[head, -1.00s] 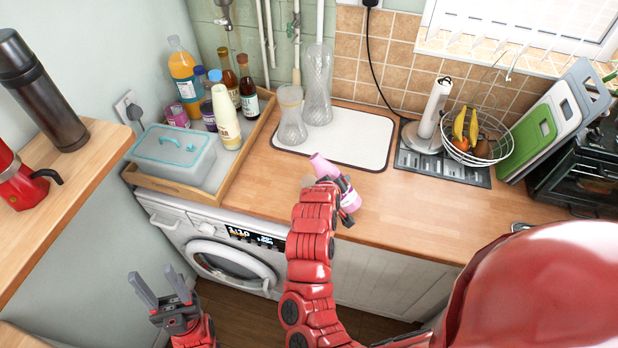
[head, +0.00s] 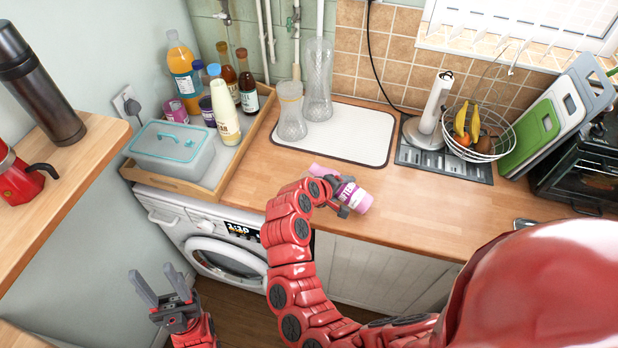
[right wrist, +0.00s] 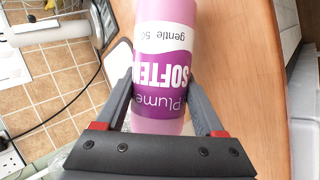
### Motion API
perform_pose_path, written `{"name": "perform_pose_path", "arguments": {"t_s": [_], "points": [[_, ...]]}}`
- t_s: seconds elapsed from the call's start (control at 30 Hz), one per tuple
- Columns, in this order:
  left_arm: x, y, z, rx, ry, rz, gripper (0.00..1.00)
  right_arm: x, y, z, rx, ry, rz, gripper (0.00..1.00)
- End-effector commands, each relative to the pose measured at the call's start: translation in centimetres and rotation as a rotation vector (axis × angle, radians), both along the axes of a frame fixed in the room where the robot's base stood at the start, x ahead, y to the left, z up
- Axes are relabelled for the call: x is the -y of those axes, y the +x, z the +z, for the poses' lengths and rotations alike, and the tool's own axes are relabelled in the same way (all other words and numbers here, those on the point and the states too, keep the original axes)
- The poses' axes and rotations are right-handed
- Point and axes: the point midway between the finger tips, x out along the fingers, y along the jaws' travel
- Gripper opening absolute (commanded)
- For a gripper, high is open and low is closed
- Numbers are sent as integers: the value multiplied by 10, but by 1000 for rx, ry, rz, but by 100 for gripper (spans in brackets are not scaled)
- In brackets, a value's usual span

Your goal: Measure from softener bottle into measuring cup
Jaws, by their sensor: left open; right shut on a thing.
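The pink softener bottle (head: 357,200) with a purple and white label is held over the front of the wooden counter. It leans well over, its narrow end to the upper left in the head view. My right gripper (head: 344,194) is shut around its middle. In the right wrist view the bottle (right wrist: 160,70) sits between both fingers of the right gripper (right wrist: 160,92), label facing the camera. My left gripper (head: 157,279) is open and empty, low at the left in front of the washing machine. I cannot make out a measuring cup; my right arm hides part of the counter.
A wooden tray (head: 236,150) with several bottles and a lidded grey box (head: 172,158) stands at the left. Two glass vessels stand on a white mat (head: 365,140) behind the bottle. A wire fruit basket (head: 490,150) is at the right.

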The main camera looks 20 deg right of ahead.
Motion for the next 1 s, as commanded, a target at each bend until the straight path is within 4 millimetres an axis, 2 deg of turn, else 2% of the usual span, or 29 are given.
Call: {"name": "perform_pose_path", "arguments": {"t_s": [1.0], "points": [[0,0,14,0,0,0,50,0,0,10,-92,-82,1,0]]}}
